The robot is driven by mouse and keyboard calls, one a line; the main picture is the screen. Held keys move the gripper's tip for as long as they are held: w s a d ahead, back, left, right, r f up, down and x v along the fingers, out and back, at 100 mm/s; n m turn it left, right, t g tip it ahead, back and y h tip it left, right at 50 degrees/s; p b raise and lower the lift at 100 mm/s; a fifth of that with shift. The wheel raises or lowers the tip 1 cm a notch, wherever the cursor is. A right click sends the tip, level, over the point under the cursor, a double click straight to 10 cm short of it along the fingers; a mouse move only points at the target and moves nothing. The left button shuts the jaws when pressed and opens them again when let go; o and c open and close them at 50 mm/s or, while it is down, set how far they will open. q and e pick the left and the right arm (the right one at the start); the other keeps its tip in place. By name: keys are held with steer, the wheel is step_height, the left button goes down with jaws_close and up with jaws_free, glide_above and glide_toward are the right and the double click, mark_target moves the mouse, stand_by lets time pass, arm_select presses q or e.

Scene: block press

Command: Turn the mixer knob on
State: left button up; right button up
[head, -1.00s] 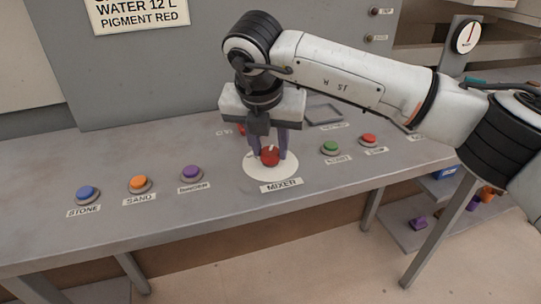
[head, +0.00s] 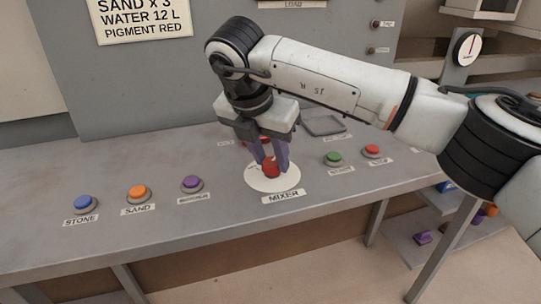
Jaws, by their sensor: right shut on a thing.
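The red mixer knob (head: 271,169) stands on a round white dial plate (head: 259,182) with the label MIXER (head: 284,197) in front of it. My right gripper (head: 273,164) comes down from above, and its purple fingers are shut on the knob, one on each side. The fingers hide part of the knob, and I cannot make out its pointer. My left gripper is not in view.
On the grey bench (head: 150,245) are blue (head: 84,202), orange (head: 138,192) and purple (head: 191,183) buttons at left. Green (head: 333,157) and red (head: 372,150) buttons stand at right. A recipe sign (head: 143,18) hangs on the panel behind.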

steer(key=o, duration=1)
steer(key=v, duration=1)
steer(key=shift+s+r+p, duration=0.1)
steer(key=shift+r+p, duration=0.1)
steer(key=shift+p, duration=0.15)
